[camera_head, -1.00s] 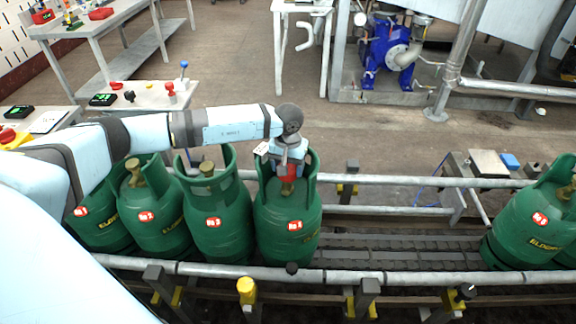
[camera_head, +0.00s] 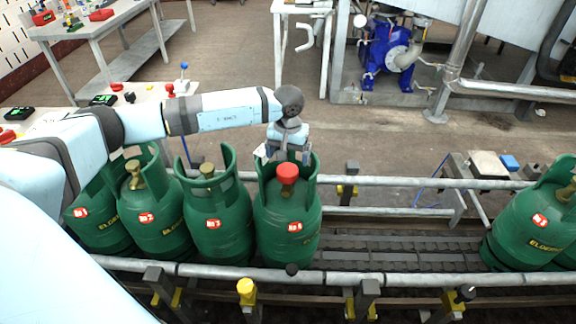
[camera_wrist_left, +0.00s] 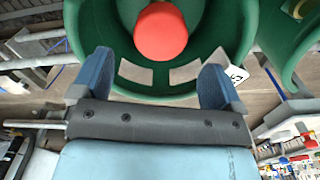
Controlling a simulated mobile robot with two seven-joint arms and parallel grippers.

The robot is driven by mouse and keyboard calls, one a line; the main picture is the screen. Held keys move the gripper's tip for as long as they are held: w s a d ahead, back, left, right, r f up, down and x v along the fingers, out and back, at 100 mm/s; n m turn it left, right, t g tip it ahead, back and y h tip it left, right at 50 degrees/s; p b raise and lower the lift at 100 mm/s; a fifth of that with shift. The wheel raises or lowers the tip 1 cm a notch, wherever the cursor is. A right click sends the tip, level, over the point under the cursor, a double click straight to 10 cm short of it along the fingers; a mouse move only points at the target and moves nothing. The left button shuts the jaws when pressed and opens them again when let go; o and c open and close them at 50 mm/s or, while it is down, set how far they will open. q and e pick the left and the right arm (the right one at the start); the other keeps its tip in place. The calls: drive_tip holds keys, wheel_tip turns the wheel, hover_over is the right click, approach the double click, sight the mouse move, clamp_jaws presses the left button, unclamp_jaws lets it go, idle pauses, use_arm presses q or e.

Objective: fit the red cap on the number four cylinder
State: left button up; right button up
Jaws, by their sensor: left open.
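The number four cylinder (camera_head: 288,228) is green and stands upright on the conveyor, at the right end of the left row. The red cap also shows in the left wrist view (camera_wrist_left: 161,31), inside the green collar. My left gripper (camera_head: 288,154) is open and empty, just behind and above the cap, near the collar's rear opening. In the left wrist view its two blue fingers (camera_wrist_left: 154,80) stand apart, with the cap beyond them. My right gripper is not in view.
Green cylinders number three (camera_head: 215,228), two (camera_head: 152,226) and one stand close on the left. Number five (camera_head: 527,228) stands at the right. The conveyor between is clear. Metal rails (camera_head: 420,278) run along the front and back. A worktable lies behind my arm.

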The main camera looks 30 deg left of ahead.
sight(288, 168)
use_arm(q)
wheel_tip(288, 168, up, 8)
drive_tip(key=shift+r, duration=0.2)
idle(0.5)
